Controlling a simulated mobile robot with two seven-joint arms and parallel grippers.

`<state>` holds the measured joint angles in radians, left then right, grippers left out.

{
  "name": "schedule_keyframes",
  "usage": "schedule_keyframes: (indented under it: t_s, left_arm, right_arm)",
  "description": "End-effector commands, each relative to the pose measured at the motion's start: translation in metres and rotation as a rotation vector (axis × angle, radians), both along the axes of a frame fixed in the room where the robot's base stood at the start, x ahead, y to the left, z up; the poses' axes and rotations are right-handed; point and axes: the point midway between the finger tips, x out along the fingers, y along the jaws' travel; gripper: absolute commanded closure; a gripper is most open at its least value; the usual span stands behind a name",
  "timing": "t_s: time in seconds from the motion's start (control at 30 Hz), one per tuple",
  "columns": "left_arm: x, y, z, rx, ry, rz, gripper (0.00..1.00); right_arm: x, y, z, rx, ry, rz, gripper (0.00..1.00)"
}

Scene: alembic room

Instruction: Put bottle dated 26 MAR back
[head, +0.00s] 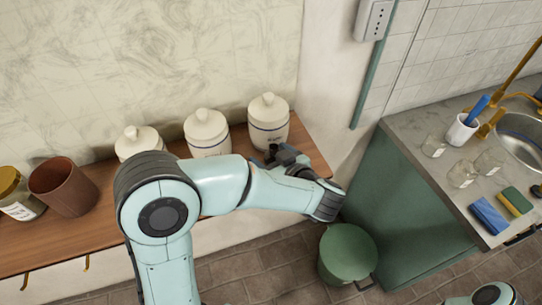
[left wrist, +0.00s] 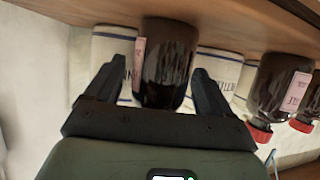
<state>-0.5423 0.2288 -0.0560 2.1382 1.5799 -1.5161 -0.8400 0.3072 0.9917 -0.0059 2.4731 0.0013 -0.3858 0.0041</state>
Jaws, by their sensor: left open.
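A dark brown bottle (left wrist: 168,60) stands on the wooden shelf, between the two open fingers of my left gripper (left wrist: 168,78) in the left wrist view, which looks upside down. Its pink label (left wrist: 139,66) is turned edge-on, so I cannot read a date. I cannot tell whether either finger touches the bottle. In the head view my left gripper (head: 280,154) is at the right end of the shelf, in front of the right canister, and my arm hides the bottle. Two more dark bottles, with red caps and pink labels, stand to the right in the wrist view (left wrist: 272,85). My right gripper is out of view.
The shelf (head: 85,225) also bears white lidded canisters (head: 268,122), a brown cup (head: 64,188) and a gold-lidded jar (head: 20,195). A green bin (head: 347,252) stands on the floor. The sink counter (head: 425,178) at right holds glasses and sponges.

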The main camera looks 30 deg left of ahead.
Motion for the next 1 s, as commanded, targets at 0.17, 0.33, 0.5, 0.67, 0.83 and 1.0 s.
schedule_keyframes:
  t_s: [0.17, 0.33, 0.5, 0.67, 0.83, 1.0]
  left_arm:
    - [-0.015, -0.029, 0.012, -0.002, -0.001, -0.008, 0.17]
    - [-0.032, -0.059, 0.027, -0.001, 0.000, -0.007, 0.17]
    - [-0.045, -0.082, 0.038, -0.001, 0.000, -0.006, 0.17]
    - [-0.051, -0.092, 0.043, 0.000, 0.001, -0.003, 0.17]
    - [-0.053, -0.094, 0.044, 0.000, 0.002, -0.002, 0.17]
    - [-0.053, -0.094, 0.044, 0.000, 0.001, -0.003, 0.17]
  right_arm:
    - [-0.001, 0.000, -0.001, 0.000, 0.001, 0.000, 0.17]
    - [-0.002, 0.000, -0.003, 0.000, 0.002, 0.000, 0.17]
    - [-0.003, 0.000, -0.004, 0.000, 0.003, 0.000, 0.17]
    - [-0.003, 0.000, -0.004, 0.000, 0.003, 0.000, 0.17]
    - [-0.003, 0.000, -0.004, 0.000, 0.003, 0.000, 0.17]
    - [-0.003, 0.000, -0.004, 0.000, 0.003, 0.000, 0.17]
